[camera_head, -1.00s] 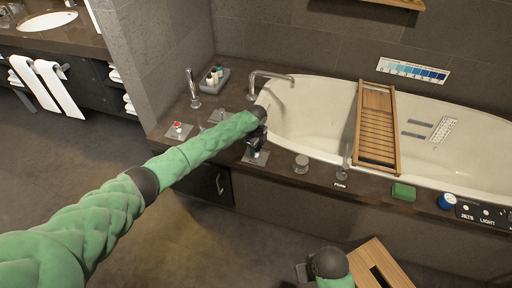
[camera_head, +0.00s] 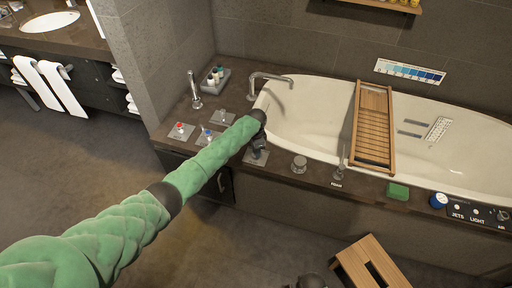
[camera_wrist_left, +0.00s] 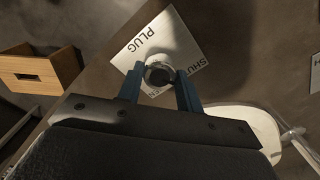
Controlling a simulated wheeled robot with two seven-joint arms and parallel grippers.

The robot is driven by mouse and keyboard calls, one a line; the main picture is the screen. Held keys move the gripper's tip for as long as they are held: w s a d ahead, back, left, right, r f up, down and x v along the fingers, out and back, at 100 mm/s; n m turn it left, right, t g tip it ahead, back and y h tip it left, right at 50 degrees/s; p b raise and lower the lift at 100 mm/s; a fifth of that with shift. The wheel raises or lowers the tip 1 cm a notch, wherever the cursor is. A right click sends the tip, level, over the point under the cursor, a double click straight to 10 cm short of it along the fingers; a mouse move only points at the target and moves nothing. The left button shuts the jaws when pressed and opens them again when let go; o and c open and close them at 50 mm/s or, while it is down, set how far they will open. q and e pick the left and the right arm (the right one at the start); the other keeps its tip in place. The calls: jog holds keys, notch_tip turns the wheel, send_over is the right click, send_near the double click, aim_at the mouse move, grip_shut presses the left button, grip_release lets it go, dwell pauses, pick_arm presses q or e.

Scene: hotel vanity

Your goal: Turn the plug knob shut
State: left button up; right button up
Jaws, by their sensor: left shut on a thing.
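The plug knob (camera_wrist_left: 158,74) is a round metal knob on a white plate (camera_wrist_left: 150,40) marked PLUG and SHUT, with part of another word showing below the knob. My left gripper (camera_wrist_left: 160,80) is shut on it, with one blue finger on each side. In the head view my left gripper (camera_head: 259,142) is at the tub's front deck, and the plate (camera_head: 256,158) shows just below it. The knob itself is hidden there by the gripper. Which way the knob points is hard to tell.
A red-marked tap plate (camera_head: 181,131) and a blue-marked one (camera_head: 209,137) lie left of the gripper. A round knob (camera_head: 299,164) and the FOAM lever (camera_head: 340,165) stand to the right. The spout (camera_head: 270,77) rises behind. A wooden stool (camera_head: 370,262) stands below.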

pick_arm(q)
jog(key=shift+n+p, duration=0.6)
jog(key=shift+n, duration=0.8)
pick_arm(e)
jog(key=shift+s+d+f, duration=0.1)
jog(key=shift+d+f, duration=0.1)
jog(key=shift+f, duration=0.8)
jog(key=shift+s+d+f, duration=0.1)
jog(key=shift+d+f, duration=0.1)
jog(key=shift+f, duration=0.75)
pick_arm(q)
jog(key=o, duration=1)
jog(key=shift+r, duration=0.6)
notch_tip(320, 180, up, 7)
jog(key=shift+f+b, duration=0.2)
jog(key=shift+b, duration=0.7)
pick_arm(e)
jog(key=r, duration=0.3)
jog(key=a+r, duration=0.1)
jog(key=shift+w+r, duration=0.25)
jog(key=shift+w, duration=0.05)
